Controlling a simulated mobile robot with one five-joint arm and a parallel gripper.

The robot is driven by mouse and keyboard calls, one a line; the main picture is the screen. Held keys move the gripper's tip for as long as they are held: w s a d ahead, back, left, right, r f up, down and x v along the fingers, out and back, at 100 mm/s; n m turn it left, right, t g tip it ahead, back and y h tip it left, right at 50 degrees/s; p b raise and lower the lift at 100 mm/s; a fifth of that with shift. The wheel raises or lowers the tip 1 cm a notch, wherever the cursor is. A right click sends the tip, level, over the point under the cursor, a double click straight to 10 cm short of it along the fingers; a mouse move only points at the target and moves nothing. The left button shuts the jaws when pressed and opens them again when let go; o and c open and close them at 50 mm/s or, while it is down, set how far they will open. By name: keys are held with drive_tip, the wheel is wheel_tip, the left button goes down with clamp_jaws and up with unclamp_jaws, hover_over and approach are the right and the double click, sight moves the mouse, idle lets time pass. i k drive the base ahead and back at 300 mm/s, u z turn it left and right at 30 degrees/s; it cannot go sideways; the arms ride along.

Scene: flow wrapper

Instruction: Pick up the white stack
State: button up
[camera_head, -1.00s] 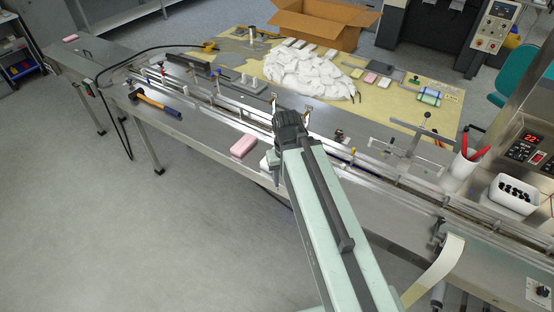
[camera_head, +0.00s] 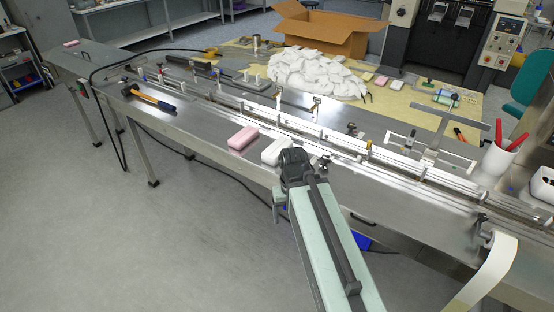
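The white stack (camera_head: 277,150) is a low white block on the near part of the steel bench (camera_head: 200,112), close to the conveyor rail. A pink stack (camera_head: 243,138) lies just to its left. My gripper (camera_head: 283,184) shows at the end of my pale green arm, at the bench's front edge. Its dark wrist overlaps the lower right of the white stack in the picture. The fingers are mostly hidden by the wrist, so I cannot tell their opening or any contact.
Conveyor rails (camera_head: 368,160) run along the bench behind the stacks. A hammer (camera_head: 150,98) lies to the left. A white pile of packs (camera_head: 315,75) and a cardboard box (camera_head: 325,30) are at the back. A white cup with red handles (camera_head: 497,158) stands right.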

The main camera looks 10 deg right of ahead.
sight(270, 156)
drive_tip(key=u, duration=1.65)
drive_tip(key=i, duration=0.5)
drive_tip(key=u, duration=0.8)
